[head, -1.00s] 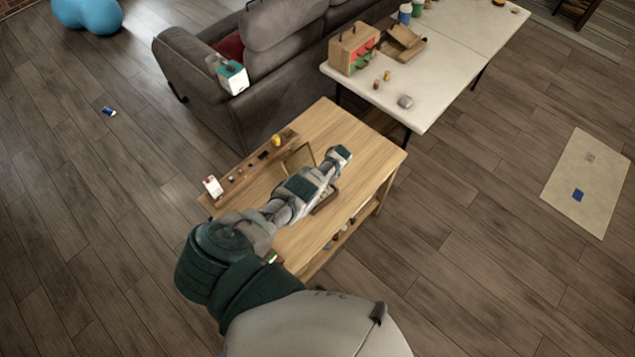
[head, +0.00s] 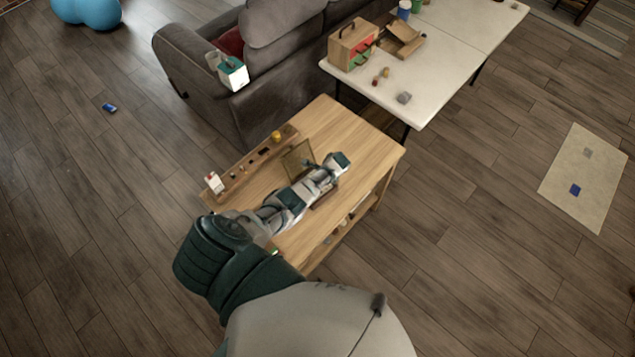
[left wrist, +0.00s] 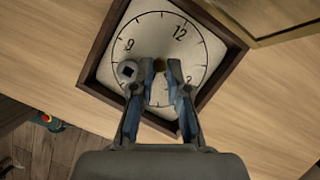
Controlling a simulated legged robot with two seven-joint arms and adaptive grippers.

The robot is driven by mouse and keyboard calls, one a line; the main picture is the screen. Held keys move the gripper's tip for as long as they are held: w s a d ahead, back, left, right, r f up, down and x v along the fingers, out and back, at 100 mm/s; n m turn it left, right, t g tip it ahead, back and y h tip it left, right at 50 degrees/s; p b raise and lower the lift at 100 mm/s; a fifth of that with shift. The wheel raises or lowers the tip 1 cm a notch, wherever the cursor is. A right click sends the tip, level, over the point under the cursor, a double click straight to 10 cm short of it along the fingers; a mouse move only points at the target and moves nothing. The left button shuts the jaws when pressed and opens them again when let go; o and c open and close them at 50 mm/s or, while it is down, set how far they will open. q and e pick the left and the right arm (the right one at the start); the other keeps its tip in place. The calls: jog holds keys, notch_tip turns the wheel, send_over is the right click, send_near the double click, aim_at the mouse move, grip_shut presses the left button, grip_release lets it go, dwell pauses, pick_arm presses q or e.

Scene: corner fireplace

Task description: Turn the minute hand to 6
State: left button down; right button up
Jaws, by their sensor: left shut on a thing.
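The clock (left wrist: 207,48) has a pale face in a dark square wooden frame and lies face up on the wooden table. Its 12 is at the upper right of the face in the left wrist view and its 9 at the upper left. My left gripper (left wrist: 161,72) is over the middle of the face, its fingers close together on a small dark piece, apparently the minute hand (left wrist: 160,66). The fingers hide the hand's length and the lower numerals. In the head view my left gripper (head: 338,162) covers most of the clock. My right gripper is out of view.
A wooden rail (head: 240,172) with small items lines the table's left edge. The grey sofa (head: 260,60) and white table (head: 440,75) are behind.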

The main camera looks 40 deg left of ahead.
pick_arm(q)
jog(key=shift+s+a, duration=0.1)
jog(key=c, duration=1.1)
grip_release()
jog(key=shift+a+f, duration=0.1)
jog(key=shift+f, duration=0.05)
